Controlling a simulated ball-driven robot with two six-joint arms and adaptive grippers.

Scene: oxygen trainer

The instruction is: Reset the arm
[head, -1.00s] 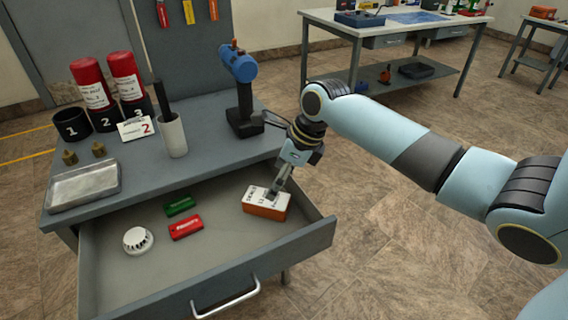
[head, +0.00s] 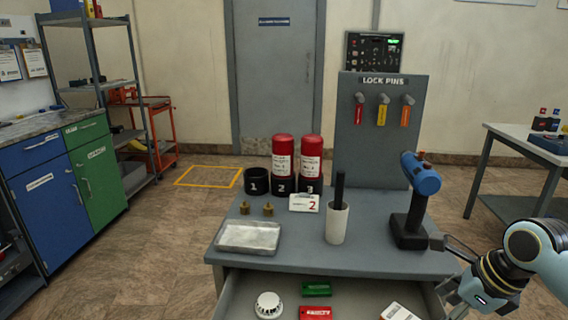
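My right arm comes in at the lower right. Its gripper (head: 455,295) is beside the right edge of the open drawer (head: 350,290), partly cut off by the bottom of the picture, so I cannot tell how its fingers stand. A white-topped box (head: 401,313) lies in the drawer to the left of this gripper, mostly cut off; they look apart. My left gripper is not in view.
On the grey bench (head: 290,256) stand a blue-topped tool (head: 420,182), a white cup (head: 337,222), red cylinders (head: 283,155) and a metal tray (head: 249,237). The drawer also holds a smoke detector (head: 268,305) and green (head: 316,288) and red (head: 315,313) blocks.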

